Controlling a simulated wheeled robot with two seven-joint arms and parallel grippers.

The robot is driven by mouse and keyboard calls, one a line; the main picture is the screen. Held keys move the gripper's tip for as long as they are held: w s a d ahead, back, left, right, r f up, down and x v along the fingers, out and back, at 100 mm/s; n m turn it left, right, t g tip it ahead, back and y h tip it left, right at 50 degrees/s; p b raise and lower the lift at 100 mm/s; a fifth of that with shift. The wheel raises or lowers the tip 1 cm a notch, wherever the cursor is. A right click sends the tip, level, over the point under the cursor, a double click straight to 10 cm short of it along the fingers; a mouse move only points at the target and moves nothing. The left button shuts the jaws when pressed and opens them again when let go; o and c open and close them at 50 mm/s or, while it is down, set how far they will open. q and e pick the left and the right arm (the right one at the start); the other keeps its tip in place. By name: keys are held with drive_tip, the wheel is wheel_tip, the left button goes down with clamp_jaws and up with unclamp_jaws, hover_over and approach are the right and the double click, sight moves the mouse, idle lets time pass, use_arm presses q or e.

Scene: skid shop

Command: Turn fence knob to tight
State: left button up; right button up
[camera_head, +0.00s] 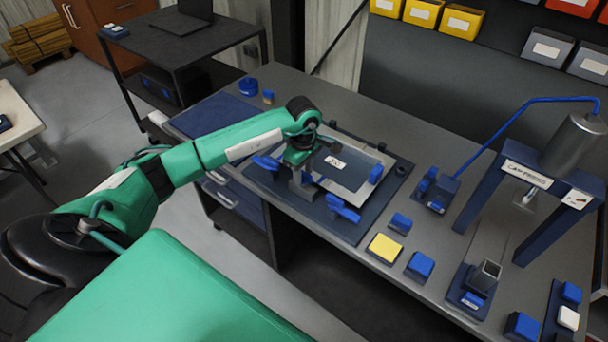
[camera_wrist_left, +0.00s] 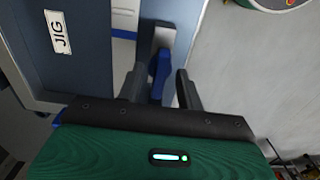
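The jig (camera_head: 352,218) is a dark blue fixture with a grey plate and a white label, lying on the bench; its label reads JIG in the left wrist view (camera_wrist_left: 58,32). Blue handles stand around it, one at the left (camera_head: 266,162), one at the front (camera_head: 343,209) and one at the right (camera_head: 376,174). My left gripper (camera_head: 302,186) points down over the jig. In the left wrist view its dark fingers (camera_wrist_left: 159,78) stand apart on either side of a blue knob (camera_wrist_left: 160,72), with a visible gap on the right. Any tight marking is too small to tell.
A blue press frame (camera_head: 481,186) with a grey cylinder stands at the right. A yellow block (camera_head: 384,248), a blue block (camera_head: 420,266) and a square-tube holder (camera_head: 480,282) sit along the front. Bins (camera_head: 459,21) line the back. The bench's left end has a dark blue mat (camera_head: 214,114).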

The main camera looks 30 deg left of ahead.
use_arm(q)
clamp_jaws()
drive_tip(key=shift+f+m+b, duration=0.15)
drive_tip(key=shift+m+b, duration=0.35)
drive_tip(key=shift+b, duration=0.15)
drive_tip(key=shift+w+f+m+b, duration=0.1)
drive_tip(key=shift+m+b, duration=0.9)
drive_tip(key=shift+m, duration=0.2)
drive_tip(key=c, duration=0.7)
unclamp_jaws()
drive_tip(key=shift+m+b, duration=0.4)
drive_tip(key=shift+m, duration=0.2)
drive_tip(key=c, duration=0.7)
unclamp_jaws()
drive_tip(key=c, duration=0.7)
unclamp_jaws()
